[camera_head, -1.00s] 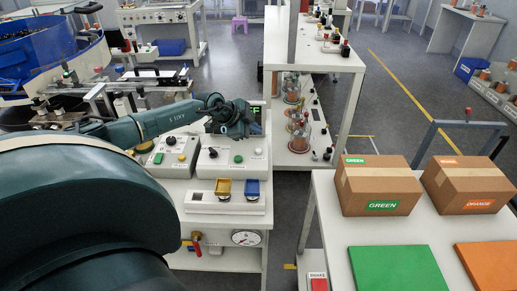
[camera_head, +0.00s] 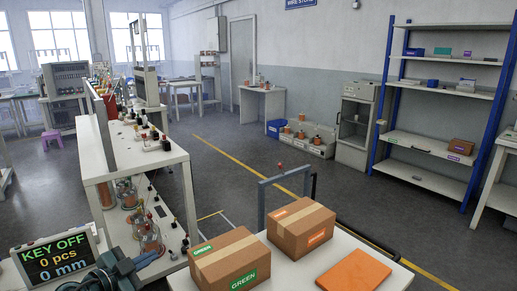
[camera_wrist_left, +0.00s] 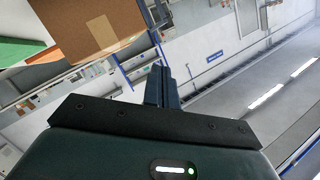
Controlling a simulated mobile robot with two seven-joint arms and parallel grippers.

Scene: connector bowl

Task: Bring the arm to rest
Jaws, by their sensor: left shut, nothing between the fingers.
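My left gripper (camera_head: 143,261) shows at the bottom left of the head view, dark teal, with the lit display behind it. In the left wrist view its two fingers (camera_wrist_left: 160,85) are together, with nothing between them. The fingers touch no object that I can see. My right gripper is in neither current view.
A display (camera_head: 58,258) reads "KEY OFF, 0 pcs, 0 mm". The green-labelled box (camera_head: 229,262) and orange-labelled box (camera_head: 301,227) stand on a white table by an orange panel (camera_head: 353,270). A shelved bench (camera_head: 135,165) stands left; open floor lies beyond.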

